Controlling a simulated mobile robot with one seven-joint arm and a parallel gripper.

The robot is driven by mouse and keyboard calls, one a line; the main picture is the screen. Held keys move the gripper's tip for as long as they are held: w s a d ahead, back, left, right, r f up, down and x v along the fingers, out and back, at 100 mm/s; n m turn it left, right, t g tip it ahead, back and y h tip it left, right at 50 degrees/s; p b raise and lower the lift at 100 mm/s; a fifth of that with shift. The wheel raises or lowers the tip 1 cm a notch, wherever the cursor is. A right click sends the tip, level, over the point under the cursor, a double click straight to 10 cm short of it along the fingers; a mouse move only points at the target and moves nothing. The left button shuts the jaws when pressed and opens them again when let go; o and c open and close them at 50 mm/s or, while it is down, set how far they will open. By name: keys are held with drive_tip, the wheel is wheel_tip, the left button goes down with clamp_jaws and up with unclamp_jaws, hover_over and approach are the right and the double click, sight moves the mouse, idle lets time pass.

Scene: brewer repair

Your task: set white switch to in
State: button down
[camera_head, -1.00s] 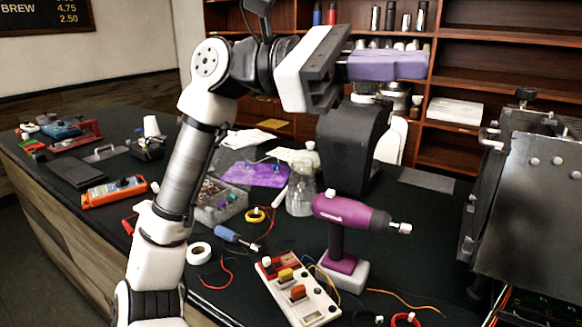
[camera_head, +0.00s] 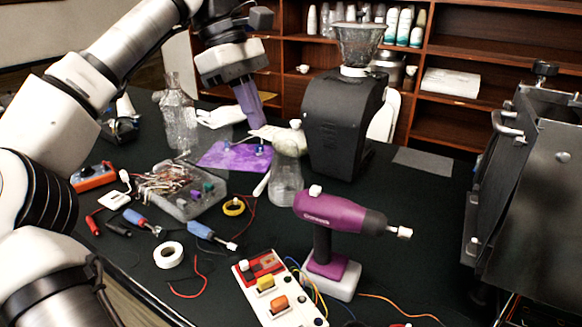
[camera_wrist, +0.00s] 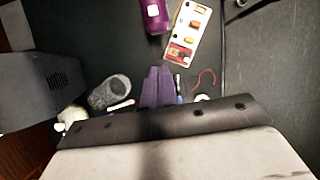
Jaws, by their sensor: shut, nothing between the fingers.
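A white switch box (camera_head: 280,290) lies on the black counter at the front, partly cut off below, with a yellow switch (camera_head: 265,283), an orange switch (camera_head: 280,303) and a red patch at its far end. A small whitish knob (camera_head: 243,265) sits by the red patch; I cannot tell whether it is the white switch or how it is set. The box also shows at the top of the wrist view (camera_wrist: 188,30). My gripper (camera_head: 257,121) has purple fingers, shut and empty, pointing down above the counter behind the box. The fingers also show in the wrist view (camera_wrist: 158,72).
A purple drill (camera_head: 335,215) stands right of the box. A clear flask (camera_head: 286,180), a parts tray (camera_head: 185,195), white tape (camera_head: 168,254) and loose wires lie around. A black grinder (camera_head: 342,120) stands behind; a metal machine (camera_head: 535,200) is at the right.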

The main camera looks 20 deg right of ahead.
sight(314, 188)
drive_tip(key=s+d+f, duration=0.1)
drive_tip(key=f, duration=0.2)
drive_tip(key=s+d+f, duration=0.2)
drive_tip(key=f, duration=0.1)
drive_tip(key=s+d+f, duration=0.1)
drive_tip(key=d+f, duration=0.1)
drive_tip(key=f, duration=0.1)
drive_tip(key=shift+s+d+f, duration=0.1)
drive_tip(key=shift+s+d, duration=0.15)
drive_tip(key=shift+s, duration=0.15)
drive_tip(key=shift+s+d, duration=0.2)
drive_tip(key=shift+d, duration=0.1)
drive_tip(key=shift+s+d, duration=0.7)
drive_tip(key=shift+d, duration=0.05)
